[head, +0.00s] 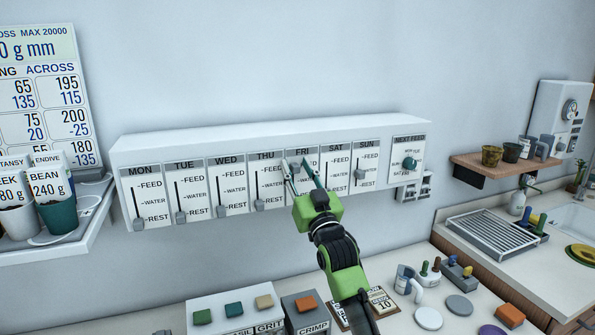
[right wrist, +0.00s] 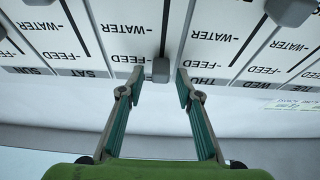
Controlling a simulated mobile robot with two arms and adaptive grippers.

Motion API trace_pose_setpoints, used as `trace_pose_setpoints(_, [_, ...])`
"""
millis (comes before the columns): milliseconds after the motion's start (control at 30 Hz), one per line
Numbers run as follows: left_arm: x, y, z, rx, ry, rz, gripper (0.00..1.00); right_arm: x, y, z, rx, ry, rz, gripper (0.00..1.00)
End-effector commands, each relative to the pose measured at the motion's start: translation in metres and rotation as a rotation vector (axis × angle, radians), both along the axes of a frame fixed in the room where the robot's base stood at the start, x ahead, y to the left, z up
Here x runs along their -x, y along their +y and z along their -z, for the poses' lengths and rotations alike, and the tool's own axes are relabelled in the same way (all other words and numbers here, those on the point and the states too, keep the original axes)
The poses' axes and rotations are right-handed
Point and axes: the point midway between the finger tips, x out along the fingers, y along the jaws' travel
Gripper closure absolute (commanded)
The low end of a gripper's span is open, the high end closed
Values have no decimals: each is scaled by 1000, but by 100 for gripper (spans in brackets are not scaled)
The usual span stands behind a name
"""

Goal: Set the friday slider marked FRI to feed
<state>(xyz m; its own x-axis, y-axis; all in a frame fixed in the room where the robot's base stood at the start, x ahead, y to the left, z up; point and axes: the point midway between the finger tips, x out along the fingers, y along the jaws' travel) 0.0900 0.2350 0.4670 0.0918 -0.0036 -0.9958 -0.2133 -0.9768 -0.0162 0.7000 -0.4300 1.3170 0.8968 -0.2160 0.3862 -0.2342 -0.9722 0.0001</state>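The white weekly panel (head: 255,138) hangs on the wall with a slider column for each day. The FRI column shows its label at the top, and its grey slider knob (right wrist: 161,69) sits at the FEED end of its slot, about level with the FEED mark. My right gripper (head: 301,165) reaches up to this column. In the right wrist view, which is upside down, its two fingertips (right wrist: 160,74) stand either side of the knob with a small gap on each side. The gripper is open. The left gripper is not in view.
The MON slider (head: 138,224) and the TUE, WED and THU sliders sit low by REST. The SUN slider (head: 360,174) is near WATER. A NEXT FEED dial (head: 410,164) is at the panel's right end. Button boxes (head: 232,310) and loose discs (head: 428,318) lie on the counter below.

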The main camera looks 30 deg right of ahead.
Motion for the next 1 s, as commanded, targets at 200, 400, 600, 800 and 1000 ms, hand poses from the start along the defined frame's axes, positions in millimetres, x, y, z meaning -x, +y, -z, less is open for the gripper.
trace_pose_setpoints(200, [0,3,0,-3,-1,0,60,2,1,3,-1,4,0,68])
trace_pose_setpoints(400, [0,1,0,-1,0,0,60,26,7,15,-2,5,-1,68])
trace_pose_setpoints(600, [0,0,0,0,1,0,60,64,16,31,-1,5,0,68])
trace_pose_setpoints(800, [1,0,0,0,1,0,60,93,23,43,0,3,-1,68])
trace_pose_setpoints(1000, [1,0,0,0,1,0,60,106,26,47,0,1,0,68])
